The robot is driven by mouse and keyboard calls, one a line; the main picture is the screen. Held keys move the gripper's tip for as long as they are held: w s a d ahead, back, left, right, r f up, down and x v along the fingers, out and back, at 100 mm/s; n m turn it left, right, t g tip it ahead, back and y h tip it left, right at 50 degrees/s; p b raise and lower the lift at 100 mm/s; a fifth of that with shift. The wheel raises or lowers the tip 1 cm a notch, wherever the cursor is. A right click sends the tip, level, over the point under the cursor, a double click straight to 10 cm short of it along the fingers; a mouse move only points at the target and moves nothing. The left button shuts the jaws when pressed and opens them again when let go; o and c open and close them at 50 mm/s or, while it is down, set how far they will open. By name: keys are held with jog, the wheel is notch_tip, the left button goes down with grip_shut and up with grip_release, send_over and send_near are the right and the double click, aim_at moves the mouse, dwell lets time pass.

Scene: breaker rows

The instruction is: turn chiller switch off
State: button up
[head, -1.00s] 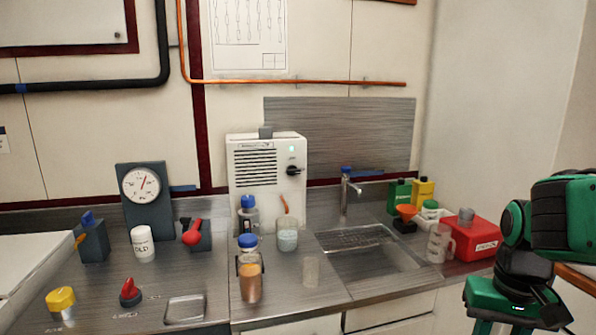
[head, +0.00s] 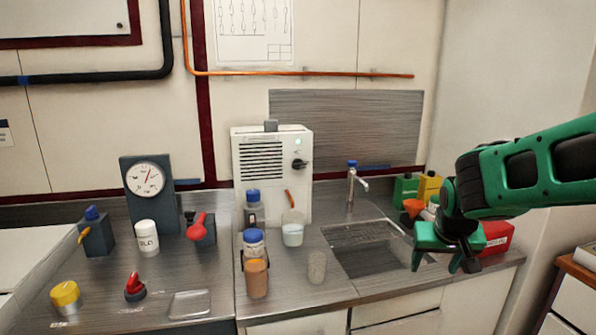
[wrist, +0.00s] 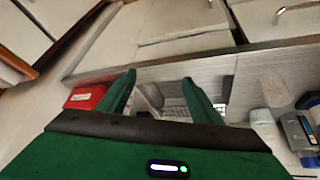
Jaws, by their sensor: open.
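The chiller is a white box (head: 270,188) with a slatted vent, standing at the back of the counter in the head view. My gripper (head: 442,266) is at the right, over the counter near the sink's right side, well apart from the switch. It is open and empty. In the wrist view its two green fingers (wrist: 160,85) stand apart with the sink between them. The switch is not seen in the wrist view.
The sink (head: 368,250) with a faucet (head: 352,185) lies between gripper and chiller. A red box (head: 497,237) sits behind my gripper. A gauge (head: 147,180) and red handle (head: 199,224) are left.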

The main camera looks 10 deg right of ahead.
jog(key=w+a+r+n+t, duration=0.1)
jog(key=w+t, duration=0.1)
jog(key=w, duration=0.4)
jog(key=w+a+r+t, duration=0.1)
jog(key=w+r+t, duration=0.1)
jog(key=w, duration=0.4)
jog(key=n+t+y, duration=0.3)
jog(key=n+t, duration=0.1)
jog(key=t, duration=0.5)
send_near(300, 166)
jog(key=w, duration=0.9)
jog(key=shift+w+d+f, duration=0.1)
jog(key=shift+c, duration=0.3)
jog(key=c, duration=1)
